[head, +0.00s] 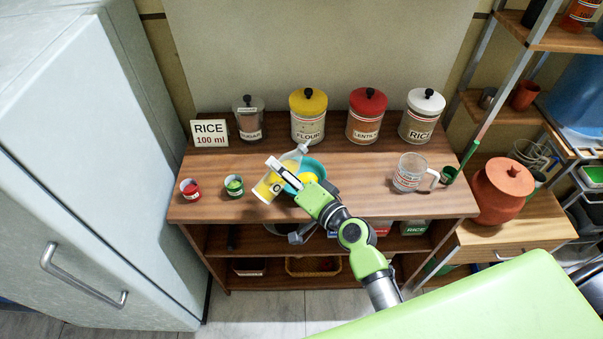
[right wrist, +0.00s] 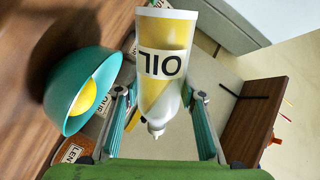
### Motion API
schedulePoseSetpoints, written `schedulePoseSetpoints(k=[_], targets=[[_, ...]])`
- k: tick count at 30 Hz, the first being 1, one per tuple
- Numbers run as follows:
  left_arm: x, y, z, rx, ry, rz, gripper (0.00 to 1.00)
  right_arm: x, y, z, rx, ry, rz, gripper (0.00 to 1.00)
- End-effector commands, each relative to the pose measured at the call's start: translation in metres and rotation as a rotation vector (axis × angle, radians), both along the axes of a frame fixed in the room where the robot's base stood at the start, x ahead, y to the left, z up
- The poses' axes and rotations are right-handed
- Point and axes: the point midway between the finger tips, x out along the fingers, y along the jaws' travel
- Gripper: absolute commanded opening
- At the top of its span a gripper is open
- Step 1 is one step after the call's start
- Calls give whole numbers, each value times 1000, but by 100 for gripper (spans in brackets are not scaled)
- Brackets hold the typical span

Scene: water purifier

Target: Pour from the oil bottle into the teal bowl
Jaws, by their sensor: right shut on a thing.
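The oil bottle (head: 268,188) is a clear squeeze bottle with yellow oil and an "OIL" label. My right gripper (head: 283,170) is shut on it and holds it tilted at the teal bowl's left side. In the right wrist view the bottle (right wrist: 165,45) sits between the fingers (right wrist: 159,97), its nozzle pointing to the picture's bottom. The teal bowl (head: 316,164) stands on the wooden counter, partly hidden by the gripper. A round yellow patch shows inside the bowl (right wrist: 58,92). I cannot tell whether oil is flowing. My left gripper is not in view.
A red cup (head: 190,189) and a green cup (head: 234,186) stand left on the counter (head: 370,198). A glass measuring jug (head: 409,172) stands right. Several lidded canisters (head: 308,117) and a "RICE 100 ml" sign (head: 209,134) line the back.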

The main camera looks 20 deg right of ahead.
Motion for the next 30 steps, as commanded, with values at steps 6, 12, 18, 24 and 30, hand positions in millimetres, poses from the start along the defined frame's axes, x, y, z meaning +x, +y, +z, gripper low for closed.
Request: schedulePoseSetpoints(k=[6,12,18,24,30], targets=[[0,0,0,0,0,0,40,0,0,1,13,3,-1,6],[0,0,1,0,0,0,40,0,0,0,25,9,-1,6],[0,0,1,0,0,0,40,0,1,-1,35,14,-1,6],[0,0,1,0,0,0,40,0,1,-1,46,20,-1,6],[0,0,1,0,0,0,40,0,1,-2,58,24,0,6]])
